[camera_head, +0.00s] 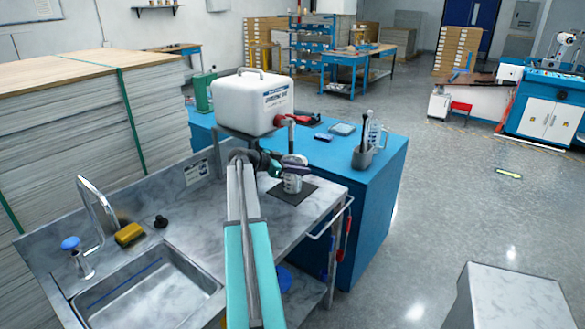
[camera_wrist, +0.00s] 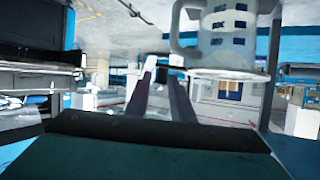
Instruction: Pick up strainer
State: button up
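My gripper (camera_head: 277,166) is beside a pale cylindrical cup (camera_head: 292,184) with dark markings, which stands on a dark mat on the steel counter. In the wrist view, the cup (camera_wrist: 232,25) fills the upper right, with its pale rim lowest in the picture. My gripper's two dark fingers (camera_wrist: 166,88) are apart, with a visible gap between them. A small dark piece (camera_wrist: 174,70) shows near the fingertips beside the rim; it may be a strainer handle, but I cannot tell. No strainer is clearly recognisable; my arm hides part of the area.
A white canister (camera_head: 252,105) stands behind my gripper. The sink (camera_head: 145,285), a yellow sponge (camera_head: 129,235) and a black stopper-like piece (camera_head: 161,221) are left. A blue cabinet (camera_head: 375,195) with a grey holder (camera_head: 362,158) and a clear jug (camera_head: 377,136) is right. Open floor lies beyond.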

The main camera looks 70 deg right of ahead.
jog(key=p+x, duration=0.2)
jog(key=x, duration=0.3)
dwell(0.7)
grip_shut()
